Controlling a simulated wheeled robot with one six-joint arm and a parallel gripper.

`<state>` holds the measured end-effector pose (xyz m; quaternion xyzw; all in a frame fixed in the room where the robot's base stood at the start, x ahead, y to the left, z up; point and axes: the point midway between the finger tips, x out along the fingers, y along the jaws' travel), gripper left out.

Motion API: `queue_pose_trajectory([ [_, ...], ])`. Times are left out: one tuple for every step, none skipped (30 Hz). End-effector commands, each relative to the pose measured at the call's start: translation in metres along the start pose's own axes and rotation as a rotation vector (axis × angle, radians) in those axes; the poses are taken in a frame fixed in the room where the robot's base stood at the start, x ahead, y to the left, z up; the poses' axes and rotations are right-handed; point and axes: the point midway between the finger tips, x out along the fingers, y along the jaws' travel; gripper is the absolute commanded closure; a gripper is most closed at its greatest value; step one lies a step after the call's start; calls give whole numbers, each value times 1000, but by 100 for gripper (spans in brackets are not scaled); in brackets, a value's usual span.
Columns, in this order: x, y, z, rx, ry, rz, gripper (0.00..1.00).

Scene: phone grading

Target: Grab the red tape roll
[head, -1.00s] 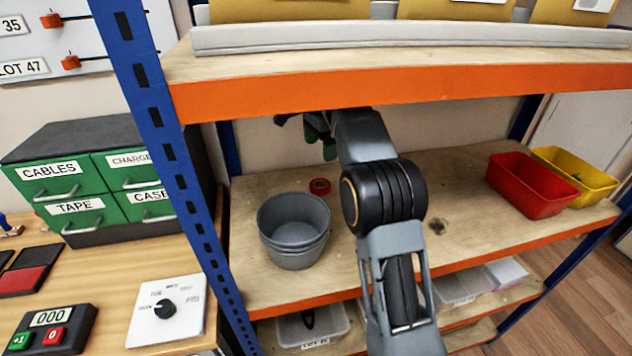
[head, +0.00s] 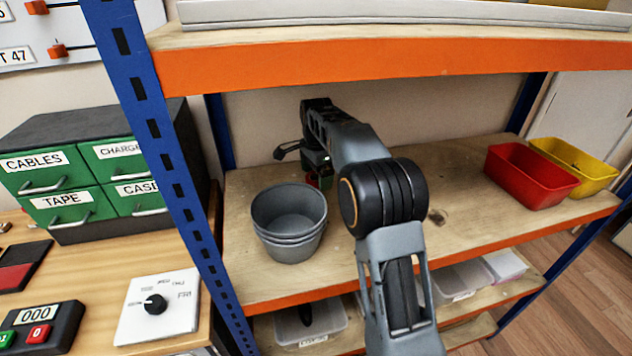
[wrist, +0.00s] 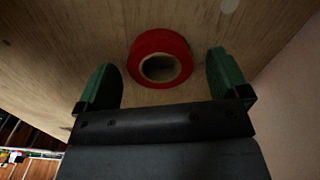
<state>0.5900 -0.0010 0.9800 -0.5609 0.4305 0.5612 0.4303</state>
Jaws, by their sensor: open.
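The red tape roll (wrist: 160,43) lies flat on the wooden shelf in the wrist view, its pale core showing. In the head view only a small red bit of it (head: 312,181) shows behind the grey buckets, mostly hidden by my gripper. My gripper (wrist: 163,75) is open, its two green fingers on either side of the roll's near part in the wrist view. I cannot tell how far the fingertips are above the shelf. My gripper (head: 321,178) also shows in the head view, low over the back of the shelf.
A stack of grey buckets (head: 289,222) stands in front of the roll. An orange-edged upper shelf (head: 400,65) runs above my arm. A red bin (head: 530,176) and a yellow bin (head: 590,168) stand at the right. A blue post (head: 160,150) is at the left. The middle right of the shelf is bare.

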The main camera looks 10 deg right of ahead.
Motion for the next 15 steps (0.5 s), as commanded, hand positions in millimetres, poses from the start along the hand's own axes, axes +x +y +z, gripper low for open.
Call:
queue_pose_trajectory([
  [4, 0, 0, 0, 0, 1, 6],
  [5, 0, 0, 0, 0, 0, 6],
  [6, 0, 0, 0, 0, -1, 6],
  [7, 0, 0, 0, 0, -1, 6],
  [7, 0, 0, 0, 0, -1, 6],
  [7, 0, 0, 0, 0, -1, 6],
  [7, 0, 0, 0, 0, -1, 6],
  [7, 0, 0, 0, 0, -1, 6],
  [7, 0, 0, 0, 0, -1, 6],
  [7, 0, 0, 0, 0, -1, 6],
  [7, 0, 0, 0, 0, -1, 8],
  [7, 0, 0, 0, 0, -1, 12],
  [7, 0, 0, 0, 0, -1, 15],
  [7, 0, 0, 0, 0, -1, 18],
  [7, 0, 0, 0, 0, -1, 22],
])
